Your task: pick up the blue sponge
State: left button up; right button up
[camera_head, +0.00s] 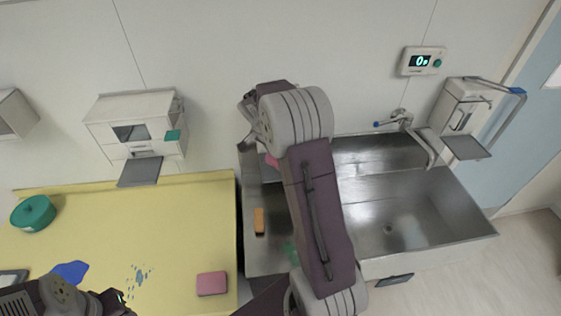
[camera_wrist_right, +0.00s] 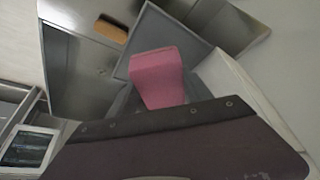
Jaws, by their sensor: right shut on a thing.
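I see no clearly blue sponge in either view. A pink block (camera_wrist_right: 158,78) fills the middle of the right wrist view. A bit of pink (camera_head: 271,160) also shows beside my right forearm in the head view. My right gripper (camera_wrist_right: 160,98) is shut on this pink block over the sink unit; its fingers are mostly hidden. A pink sponge (camera_head: 212,283) lies on the yellow table and an orange sponge (camera_head: 259,221) on the sink's left ledge. My left gripper (camera_head: 118,299) is at the lower left, partly cut off, its jaws unclear.
The yellow table (camera_head: 190,220) holds a green round container (camera_head: 33,213), a flat blue patch (camera_head: 70,272) and small blue spots. The steel sink (camera_head: 420,205) with its tap (camera_head: 402,118) is at the right. Dispensers hang on the wall. The table's middle is clear.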

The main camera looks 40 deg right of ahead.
jog(key=s+a+b, duration=0.2)
jog(key=a, duration=0.6)
jog(key=s+a+b, duration=0.3)
jog(key=a, duration=0.6)
jog(key=shift+f+b, duration=0.15)
jog(key=shift+b, duration=0.2)
